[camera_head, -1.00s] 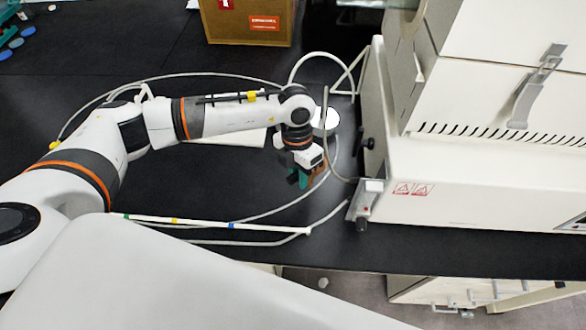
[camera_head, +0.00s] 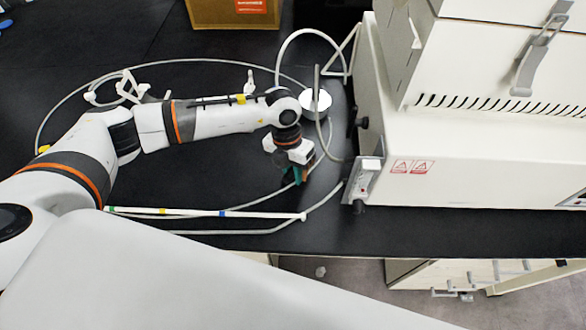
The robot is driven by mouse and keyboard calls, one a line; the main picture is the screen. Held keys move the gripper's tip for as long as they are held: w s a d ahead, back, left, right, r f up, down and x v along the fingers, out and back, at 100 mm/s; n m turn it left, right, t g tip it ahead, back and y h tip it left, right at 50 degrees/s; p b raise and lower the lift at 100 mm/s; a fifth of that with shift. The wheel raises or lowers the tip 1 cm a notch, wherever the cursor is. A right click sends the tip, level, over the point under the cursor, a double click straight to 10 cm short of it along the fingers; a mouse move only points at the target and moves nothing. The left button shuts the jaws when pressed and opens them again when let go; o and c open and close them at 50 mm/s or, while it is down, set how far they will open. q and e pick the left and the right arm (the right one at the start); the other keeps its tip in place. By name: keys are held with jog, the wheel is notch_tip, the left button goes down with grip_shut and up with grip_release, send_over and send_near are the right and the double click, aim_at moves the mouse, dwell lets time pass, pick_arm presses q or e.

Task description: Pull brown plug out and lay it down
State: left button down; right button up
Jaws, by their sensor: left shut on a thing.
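My left gripper (camera_head: 298,176) hangs low over the black bench, to the left of the white machine, with its green fingertips pointing down. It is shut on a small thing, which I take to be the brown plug. The plug is mostly hidden by the wrist and fingers, so I cannot make out its outline or whether it touches the bench. A pale tube (camera_head: 326,212) runs over the bench close to the fingers. My right gripper is not in view.
The white freeze dryer (camera_head: 470,165) stands on the right, with a small grey fitting (camera_head: 362,181) at its near left corner. A pale rod (camera_head: 200,212) with coloured bands lies in front. A cardboard box (camera_head: 220,12) stands at the back. Bare bench (camera_head: 215,172) lies left of the gripper.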

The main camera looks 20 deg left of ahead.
pick_arm(q)
jog(key=shift+f, duration=0.15)
dwell(0.4)
jog(key=shift+f+b, duration=0.65)
jog(key=shift+f, duration=0.05)
jog(key=c, duration=1.2)
grip_release()
jog(key=shift+r, duration=0.15)
jog(key=shift+p+v, duration=2.45)
jog(key=shift+v, duration=1.5)
jog(key=shift+s, duration=0.1)
